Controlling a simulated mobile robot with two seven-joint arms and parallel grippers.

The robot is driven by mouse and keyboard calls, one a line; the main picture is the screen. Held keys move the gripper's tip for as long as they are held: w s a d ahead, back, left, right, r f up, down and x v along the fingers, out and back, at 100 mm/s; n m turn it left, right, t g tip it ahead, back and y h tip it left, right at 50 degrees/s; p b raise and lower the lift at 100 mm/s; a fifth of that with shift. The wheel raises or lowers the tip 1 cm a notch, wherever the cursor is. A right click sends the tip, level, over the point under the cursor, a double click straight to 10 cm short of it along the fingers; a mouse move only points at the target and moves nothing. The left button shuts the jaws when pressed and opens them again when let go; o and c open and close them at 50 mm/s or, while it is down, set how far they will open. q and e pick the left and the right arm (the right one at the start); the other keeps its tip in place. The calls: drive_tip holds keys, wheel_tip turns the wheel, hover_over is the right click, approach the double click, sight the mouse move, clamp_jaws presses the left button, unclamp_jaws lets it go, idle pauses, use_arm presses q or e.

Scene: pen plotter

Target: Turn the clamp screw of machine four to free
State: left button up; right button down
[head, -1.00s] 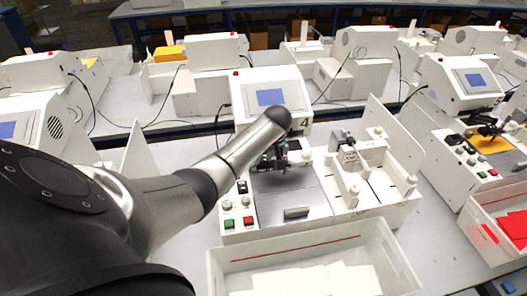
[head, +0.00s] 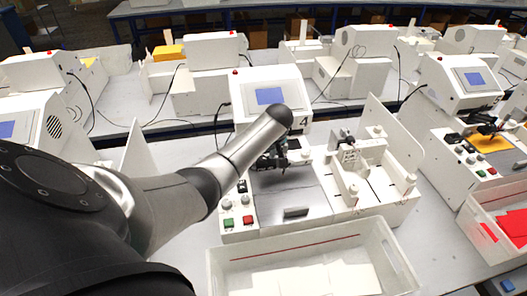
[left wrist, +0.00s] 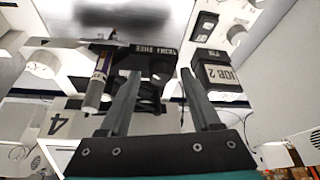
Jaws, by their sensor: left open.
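The "4" also shows in the left wrist view (left wrist: 60,124). My left gripper (head: 272,163) is over its bed, close to the dark pen carriage. In the left wrist view the left gripper (left wrist: 160,74) is open, its two fingers pointing at the black carriage (left wrist: 150,92). A pen (left wrist: 100,80) stands in the carriage, left of the fingers. I cannot pick out the clamp screw clearly; the fingers partly hide the carriage. My right gripper is not in view.
A black block marked "JOB 2" (left wrist: 220,76) is just right of the fingers. Red and green buttons (head: 238,221) are on the machine's front left. A white bin (head: 300,250) with white cards stands in front. Similar machines stand around.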

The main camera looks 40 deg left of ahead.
use_arm(q)
drive_tip(key=shift+r, duration=0.1)
drive_tip(key=shift+s+d+r, duration=0.1)
drive_tip(key=shift+d+r, duration=0.15)
drive_tip(key=shift+r, duration=0.25)
drive_tip(key=v, duration=1.4)
drive_tip(key=shift+b, duration=0.3)
